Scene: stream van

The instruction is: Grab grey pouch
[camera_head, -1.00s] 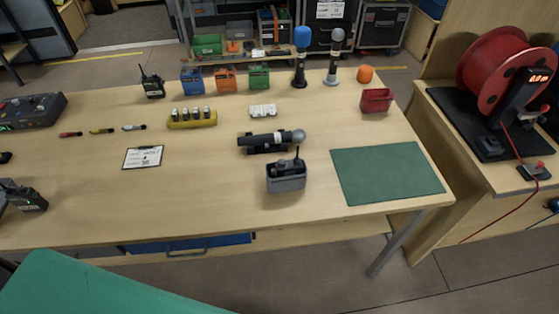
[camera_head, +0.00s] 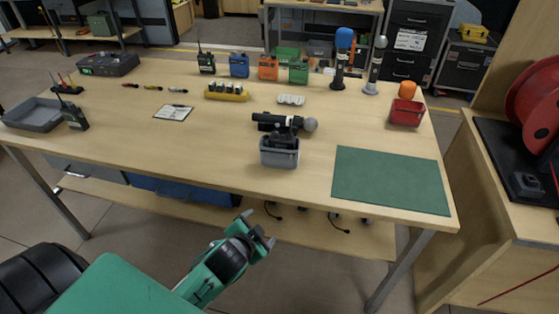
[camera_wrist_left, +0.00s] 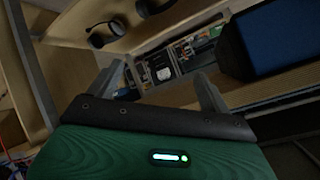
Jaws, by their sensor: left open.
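The grey pouch (camera_head: 279,156) stands upright near the front edge of the table, with a black device sticking out of its top. A dark microphone (camera_head: 283,122) lies just behind it. My left gripper (camera_head: 262,229) is open and empty, in front of the table and below its top, lower and slightly left of the pouch. In the left wrist view my open gripper (camera_wrist_left: 162,88) has nothing between its fingers, and the pouch does not show there. My right gripper is in neither view.
A green mat (camera_head: 390,180) lies right of the pouch, and a red bin (camera_head: 407,112) stands behind it. The table (camera_head: 200,150) is bare left of the pouch. Headphones (camera_wrist_left: 100,38) and a blue drawer (camera_wrist_left: 283,38) are under the tabletop.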

